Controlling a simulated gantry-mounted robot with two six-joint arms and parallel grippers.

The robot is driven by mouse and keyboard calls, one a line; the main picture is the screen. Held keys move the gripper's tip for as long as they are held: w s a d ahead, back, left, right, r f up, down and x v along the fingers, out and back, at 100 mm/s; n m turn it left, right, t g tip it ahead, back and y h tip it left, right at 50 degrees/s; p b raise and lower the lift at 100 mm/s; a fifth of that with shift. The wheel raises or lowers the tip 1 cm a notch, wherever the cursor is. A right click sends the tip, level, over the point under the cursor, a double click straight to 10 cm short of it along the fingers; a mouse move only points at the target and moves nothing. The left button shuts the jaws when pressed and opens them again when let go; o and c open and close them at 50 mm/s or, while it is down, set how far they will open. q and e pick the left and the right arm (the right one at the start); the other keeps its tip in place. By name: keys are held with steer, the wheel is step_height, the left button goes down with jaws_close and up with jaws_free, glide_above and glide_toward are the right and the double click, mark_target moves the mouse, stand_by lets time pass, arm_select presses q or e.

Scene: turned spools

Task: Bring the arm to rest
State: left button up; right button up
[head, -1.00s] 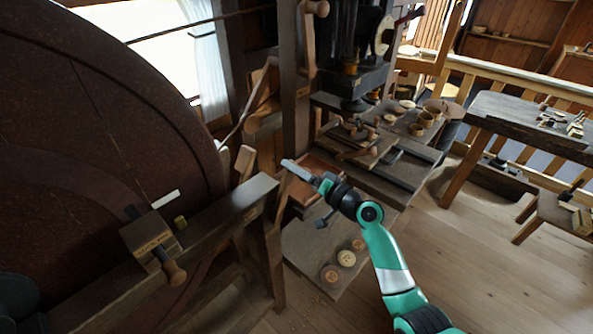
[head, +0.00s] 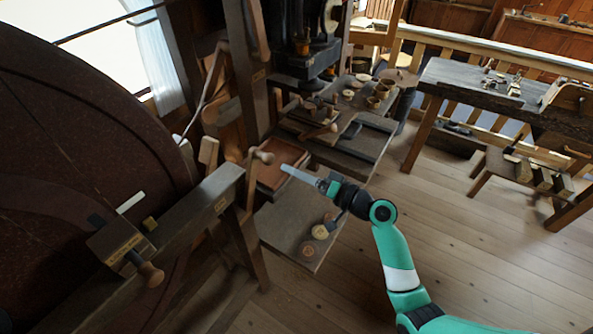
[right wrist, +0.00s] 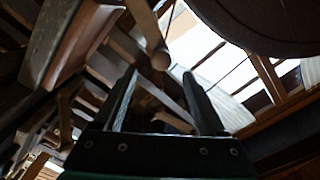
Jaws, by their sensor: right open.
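My right arm enters the head view from the lower right, and its gripper (head: 287,170) points left, beside the brown wooden tray (head: 283,152) as seen from above. In the right wrist view the two fingers (right wrist: 160,85) stand apart with nothing held between them. Round wooden pieces lie on the low board under the arm: a light one (head: 320,232) and a darker one (head: 308,250). Another is partly hidden by the wrist. My left gripper is not in view.
A large dark wheel (head: 75,150) and a timber beam (head: 185,215) with a wooden-handled block fill the left. A bench with small cups (head: 375,103) stands behind the gripper. A workbench (head: 470,95) is at the upper right. The plank floor (head: 480,240) at right is open.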

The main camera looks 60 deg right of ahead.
stand_by(0.5)
steer(key=w+a+r+n+t+y, duration=0.1)
steer(key=w+a+r+n+y, duration=0.25)
steer(key=a+r, duration=0.5)
steer(key=w+a+r+n+y, duration=0.3)
steer(key=a+r+n, duration=0.1)
steer(key=a+r, duration=0.4)
steer(key=s+a+r+n+t+y, duration=0.2)
steer(key=s+a+r+n+y, duration=0.15)
steer(key=a+r, duration=0.7)
steer(key=s+a+r+n+t+h, duration=0.1)
steer(key=s+r, duration=0.2)
steer(key=r, duration=0.3)
steer(key=s+r+n+t, duration=0.2)
steer(key=s+r, duration=0.1)
steer(key=r, duration=0.2)
steer(key=s+d+r+m+t+h, duration=0.4)
steer(key=s+d+h, duration=0.15)
steer(key=h, duration=0.35)
step_height(320, 180, up, 35)
steer(key=w+y+p, duration=0.1)
steer(key=p, duration=3.4)
steer(key=shift+a+n+g, duration=0.15)
steer(key=shift+n+g, duration=0.15)
